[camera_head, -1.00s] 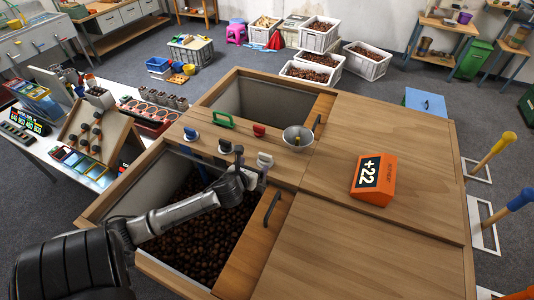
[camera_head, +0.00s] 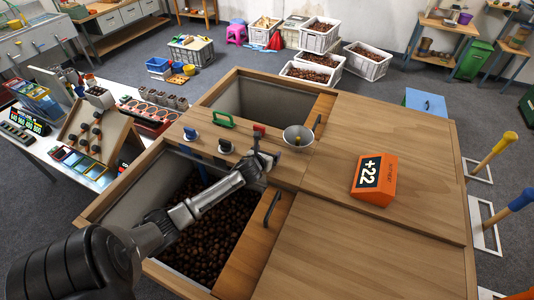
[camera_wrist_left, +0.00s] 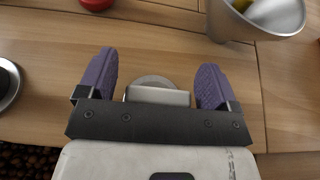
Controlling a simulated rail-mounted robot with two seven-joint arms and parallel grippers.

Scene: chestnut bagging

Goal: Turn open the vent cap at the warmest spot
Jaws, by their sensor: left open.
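A row of vent caps sits on the wooden strip between two bins: a blue cap (camera_head: 191,133), a black cap (camera_head: 225,146), a red cap (camera_head: 259,130) and a white cap (camera_wrist_left: 158,97). My left gripper (camera_head: 267,153) is over the white cap and mostly hides it in the head view. In the left wrist view, the open purple-padded fingers (camera_wrist_left: 157,68) stand on either side of the white cap's flat bar, with a gap on each side. The orange box (camera_head: 374,180) on the lid reads "+22". My right gripper is out of view.
The front bin holds chestnuts (camera_head: 205,235); the back bin (camera_head: 262,98) looks empty. The wooden lid at right is mostly clear.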

